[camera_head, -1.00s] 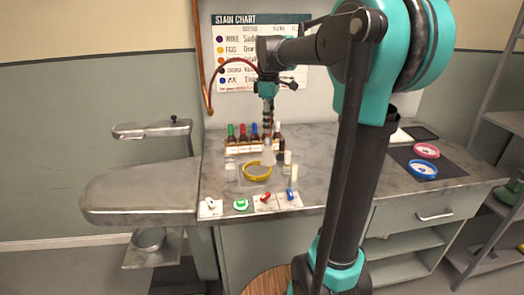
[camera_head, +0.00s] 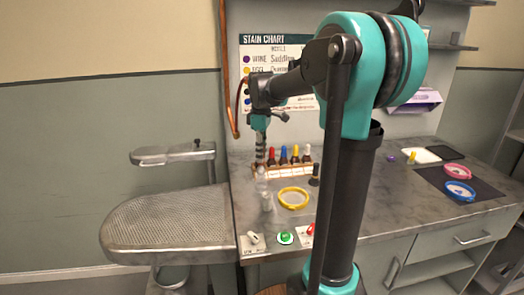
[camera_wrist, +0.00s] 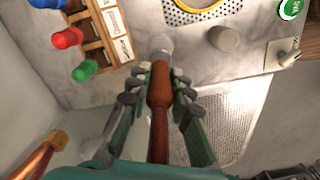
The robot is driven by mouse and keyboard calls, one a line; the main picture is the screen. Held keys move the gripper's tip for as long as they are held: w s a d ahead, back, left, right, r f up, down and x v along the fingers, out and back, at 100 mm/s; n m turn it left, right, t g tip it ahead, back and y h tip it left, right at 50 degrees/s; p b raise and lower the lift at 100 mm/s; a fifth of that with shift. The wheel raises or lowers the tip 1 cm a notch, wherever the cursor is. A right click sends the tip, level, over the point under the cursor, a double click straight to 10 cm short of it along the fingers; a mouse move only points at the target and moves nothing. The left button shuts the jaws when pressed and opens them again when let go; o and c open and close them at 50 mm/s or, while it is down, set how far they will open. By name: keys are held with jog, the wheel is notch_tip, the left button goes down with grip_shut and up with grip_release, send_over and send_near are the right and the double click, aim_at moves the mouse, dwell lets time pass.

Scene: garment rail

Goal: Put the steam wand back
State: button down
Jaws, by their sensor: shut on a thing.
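My gripper (camera_wrist: 160,90) is shut on the steam wand (camera_wrist: 159,84), seen in the wrist view. Its brown grip lies between the fingers, a pale round head points away, and a dark red hose runs back towards my wrist. In the head view my gripper (camera_head: 260,155) points down at the left end of the bottle rack, above the counter. The wand is too small there to make out clearly. A copper-coloured pipe or hose (camera_head: 228,75) runs down the wall left of the stain chart. A copper piece with a brass fitting (camera_wrist: 40,155) shows at lower left in the wrist view.
The bottle rack (camera_head: 270,172) with coloured caps stands close by my gripper. A yellow-rimmed mesh ring (camera_head: 293,198) and small switches (camera_head: 252,238) are on the counter (camera_head: 390,205). A mesh pressing board (camera_head: 165,222) is at left, with a smaller board (camera_head: 170,154) behind it.

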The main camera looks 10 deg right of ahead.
aim_at(261, 164)
jog(key=shift+f, duration=1.85)
jog(key=shift+f, duration=1.2)
dwell(1.0)
jog(key=c, duration=1)
grip_release()
jog(key=shift+r, duration=0.1)
jog(key=shift+r, duration=3.65)
jog(key=shift+s, duration=0.15)
